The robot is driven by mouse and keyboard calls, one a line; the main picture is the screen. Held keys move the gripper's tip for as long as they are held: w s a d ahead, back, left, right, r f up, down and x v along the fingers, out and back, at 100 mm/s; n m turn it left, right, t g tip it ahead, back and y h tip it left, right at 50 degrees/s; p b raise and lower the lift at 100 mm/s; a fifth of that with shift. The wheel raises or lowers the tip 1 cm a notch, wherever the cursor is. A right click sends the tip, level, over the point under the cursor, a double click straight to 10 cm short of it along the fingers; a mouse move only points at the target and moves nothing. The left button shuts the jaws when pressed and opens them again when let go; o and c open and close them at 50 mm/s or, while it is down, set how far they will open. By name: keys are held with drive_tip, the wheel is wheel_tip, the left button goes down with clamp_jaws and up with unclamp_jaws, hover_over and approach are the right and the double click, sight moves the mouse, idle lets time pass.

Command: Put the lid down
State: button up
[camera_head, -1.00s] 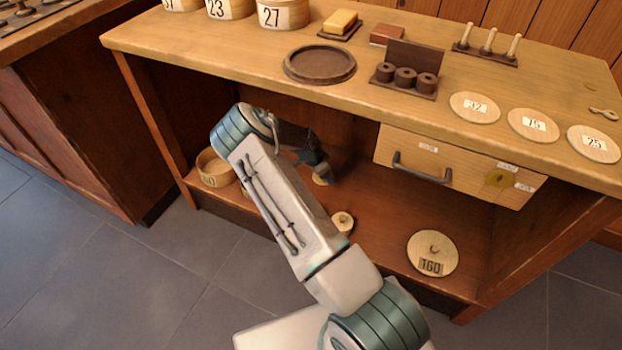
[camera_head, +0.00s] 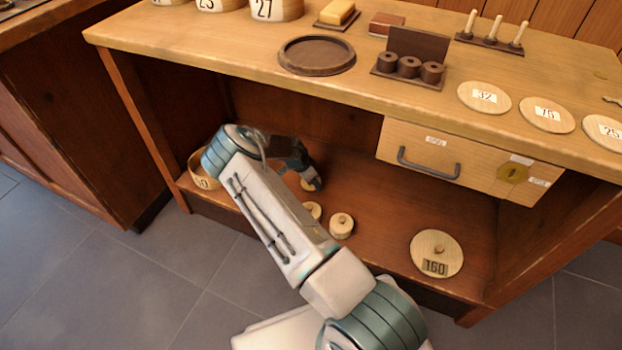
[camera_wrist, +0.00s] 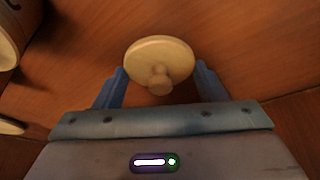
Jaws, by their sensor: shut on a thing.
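My gripper (camera_wrist: 160,84) is inside the open shelf space under the workbench, its two blue fingers on either side of a round pale wooden lid (camera_wrist: 160,60) with a small knob facing the wrist camera. It is shut on this lid. In the head view the lid (camera_head: 307,185) shows only in part beside the dark gripper end (camera_head: 312,178), low over the brown shelf (camera_head: 385,225). I cannot tell whether the lid touches the shelf. Another knobbed lid (camera_head: 437,253), marked 160, lies flat on the shelf at the right.
A pale spool (camera_head: 341,225) and a small disc (camera_head: 313,210) are on the shelf near my arm. A round box (camera_head: 204,178) stands at the shelf's left, partly hidden. The drawer (camera_head: 450,160) hangs above the right side. Bare shelf lies between the spool and the 160 lid.

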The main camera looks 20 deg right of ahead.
drive_tip(key=o, duration=1)
drive_tip(key=shift+f, duration=0.1)
drive_tip(key=shift+c, duration=0.2)
drive_tip(key=p+v, duration=0.5)
drive_tip(key=v, duration=0.7)
